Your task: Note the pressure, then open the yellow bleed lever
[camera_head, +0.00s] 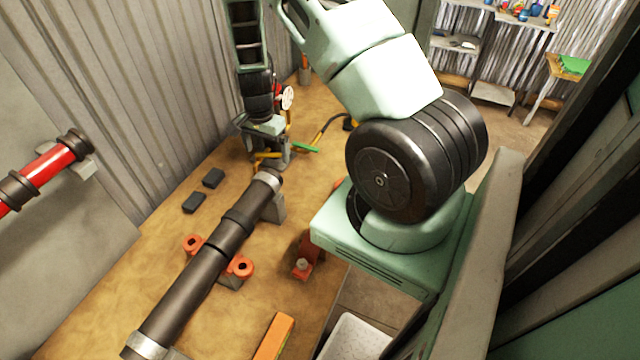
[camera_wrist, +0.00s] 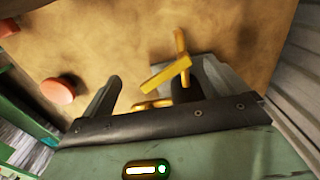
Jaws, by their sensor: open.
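A yellow lever (camera_wrist: 165,76) shows in the wrist view as a flat bar crossing in front of my gripper, beside an upright yellow part (camera_wrist: 180,45). In the head view yellow metal (camera_head: 267,155) shows low by the hand. My gripper (camera_wrist: 145,92) is open, its dark fingers apart, with the bar close to the right finger; I cannot tell whether they touch. A round white gauge (camera_head: 287,97) stands just right of my wrist in the head view. Its reading is too small to make out. My arm partly hides the fitting.
A dark pipe (camera_head: 200,275) runs along the brown bench (camera_head: 130,285), with orange clamps (camera_head: 240,267) beside it. A green-ended handle (camera_head: 306,148) lies right of the fitting. Two dark blocks (camera_head: 213,178) lie left. A corrugated wall (camera_head: 150,90) stands close behind.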

